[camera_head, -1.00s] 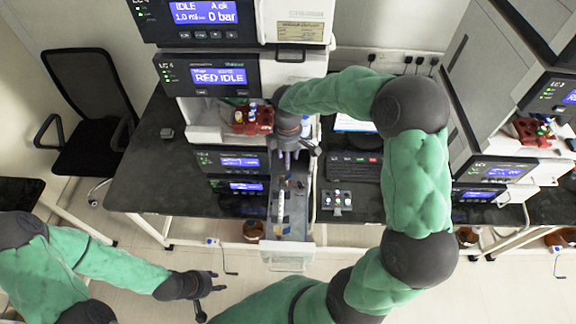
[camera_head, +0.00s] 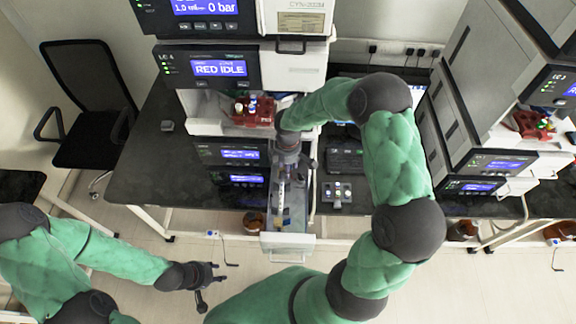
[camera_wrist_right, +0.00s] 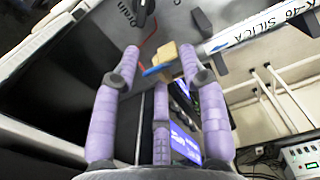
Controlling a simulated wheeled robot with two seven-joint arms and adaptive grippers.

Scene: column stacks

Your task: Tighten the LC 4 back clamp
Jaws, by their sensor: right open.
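The LC 4 unit (camera_head: 212,68) shows "RED IDLE" in the head view. Below it an open drawer (camera_head: 288,243) sticks out toward me with a thin white column (camera_head: 282,190) lying in it. The column, lettered "SILICA", crosses the upper right of the right wrist view (camera_wrist_right: 262,28). A tan block (camera_wrist_right: 166,54) with a blue tip sits near the column's end. My right gripper (camera_wrist_right: 160,72) is open over the drawer, the block between and beyond its fingertips. I cannot tell which part is the back clamp. My left gripper (camera_head: 212,284) is open and empty, low over the floor.
A red holder (camera_head: 248,112) with small bottles is above the drawer. A small box with knobs (camera_head: 336,194) lies right of the drawer. Another stack (camera_head: 500,160) stands at right, a black chair (camera_head: 88,105) at left. The dark bench left of LC 4 is mostly clear.

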